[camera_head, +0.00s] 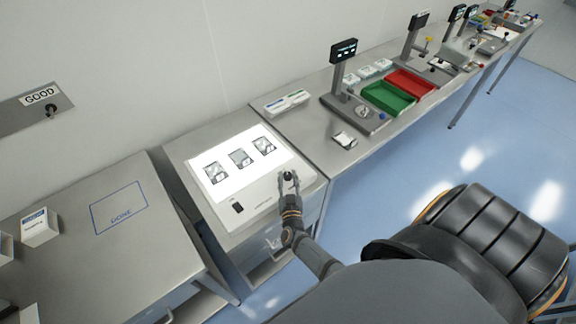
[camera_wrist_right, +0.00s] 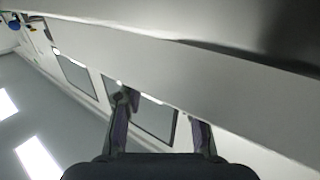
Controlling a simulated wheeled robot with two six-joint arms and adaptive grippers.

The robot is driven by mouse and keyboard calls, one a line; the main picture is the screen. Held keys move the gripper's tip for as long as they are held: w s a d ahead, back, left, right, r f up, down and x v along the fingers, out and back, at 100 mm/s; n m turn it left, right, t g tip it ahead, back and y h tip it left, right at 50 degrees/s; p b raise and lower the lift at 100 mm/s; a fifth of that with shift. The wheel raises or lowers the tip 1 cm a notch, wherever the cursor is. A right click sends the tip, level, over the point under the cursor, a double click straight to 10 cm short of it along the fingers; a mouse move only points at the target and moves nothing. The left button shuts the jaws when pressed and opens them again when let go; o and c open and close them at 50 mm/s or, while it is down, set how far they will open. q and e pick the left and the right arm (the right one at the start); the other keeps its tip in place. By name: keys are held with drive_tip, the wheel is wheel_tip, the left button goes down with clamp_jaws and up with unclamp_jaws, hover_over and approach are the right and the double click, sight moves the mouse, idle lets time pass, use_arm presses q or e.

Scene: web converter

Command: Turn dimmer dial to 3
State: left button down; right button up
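The light box (camera_head: 225,208) has a bright white lit top and stands on a metal bench. The dimmer dial (camera_head: 288,176) is a small black knob at the right end of its front strip. Its number marks are too small to read. My right gripper (camera_head: 288,184) is at the dial, with a fingertip on either side of it. The right wrist view shows the two fingers (camera_wrist_right: 160,115) apart, with no clear grip on anything. I cannot tell whether they touch the dial. My left gripper is not in view.
A black switch (camera_head: 238,207) sits at the left of the light box's front strip. Three dark cards (camera_head: 240,158) lie on the lit top. A bench with a blue DONE outline (camera_head: 118,207) is at left. Green (camera_head: 388,98) and red (camera_head: 408,84) trays stand at right.

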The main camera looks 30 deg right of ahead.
drive_tip(key=o, duration=0.3)
drive_tip(key=v, duration=1.2)
